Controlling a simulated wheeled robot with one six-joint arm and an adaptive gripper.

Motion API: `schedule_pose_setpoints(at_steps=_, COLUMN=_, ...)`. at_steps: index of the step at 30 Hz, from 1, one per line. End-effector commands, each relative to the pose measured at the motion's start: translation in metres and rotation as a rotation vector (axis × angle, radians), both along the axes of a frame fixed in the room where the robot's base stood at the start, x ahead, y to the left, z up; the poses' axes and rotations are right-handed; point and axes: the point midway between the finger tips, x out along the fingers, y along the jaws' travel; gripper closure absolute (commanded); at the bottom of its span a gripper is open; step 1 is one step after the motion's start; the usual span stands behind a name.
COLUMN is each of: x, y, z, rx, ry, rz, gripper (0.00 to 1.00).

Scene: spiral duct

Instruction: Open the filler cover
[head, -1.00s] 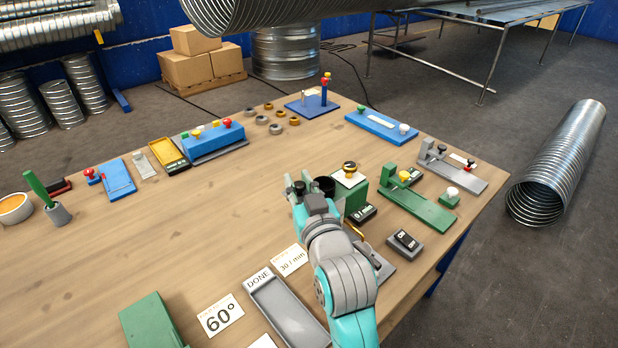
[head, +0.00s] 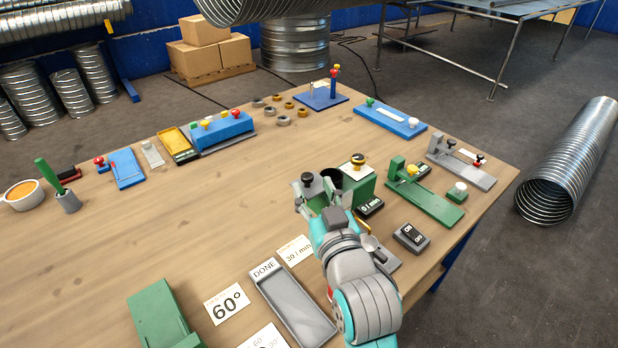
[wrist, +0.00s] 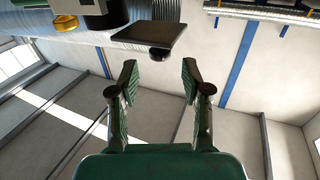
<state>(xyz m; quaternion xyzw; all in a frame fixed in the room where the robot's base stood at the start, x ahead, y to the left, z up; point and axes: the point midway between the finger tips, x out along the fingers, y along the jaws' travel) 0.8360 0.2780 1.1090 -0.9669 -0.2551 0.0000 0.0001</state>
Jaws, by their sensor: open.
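A dark flat plate (wrist: 150,34) with a round black knob (wrist: 159,54) shows in the wrist view, just beyond and above my fingertips in the picture. It looks like the filler cover. In the head view a black knob (head: 307,178) stands beside a dark round cup, at the left of the green box (head: 362,188). My gripper (wrist: 158,78) is open and empty, its two fingers apart. In the head view my gripper (head: 319,203) is right in front of the knob and partly hides what is under it. I see no contact.
A grey DONE tray (head: 297,307) and white cards lie in front. A black switch box (head: 411,238) and green fixture (head: 430,198) stand to the right. A green block (head: 160,318) is at the front left. The table's middle left is clear.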

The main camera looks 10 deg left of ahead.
Motion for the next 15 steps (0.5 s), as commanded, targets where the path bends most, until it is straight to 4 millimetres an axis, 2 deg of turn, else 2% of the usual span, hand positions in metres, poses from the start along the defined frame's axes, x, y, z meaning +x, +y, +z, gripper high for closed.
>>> schedule_pose_setpoints(at_steps=6, x=-0.037, y=-0.021, z=-0.001, rx=-0.001, ry=0.002, rz=-0.001, gripper=0.52)
schedule_pose_setpoints(at_steps=10, x=-0.051, y=-0.029, z=-0.001, rx=0.0, ry=0.001, rz=-0.001, gripper=0.52)
schedule_pose_setpoints(at_steps=15, x=-0.06, y=-0.035, z=-0.001, rx=-0.001, ry=0.002, rz=-0.001, gripper=0.52)
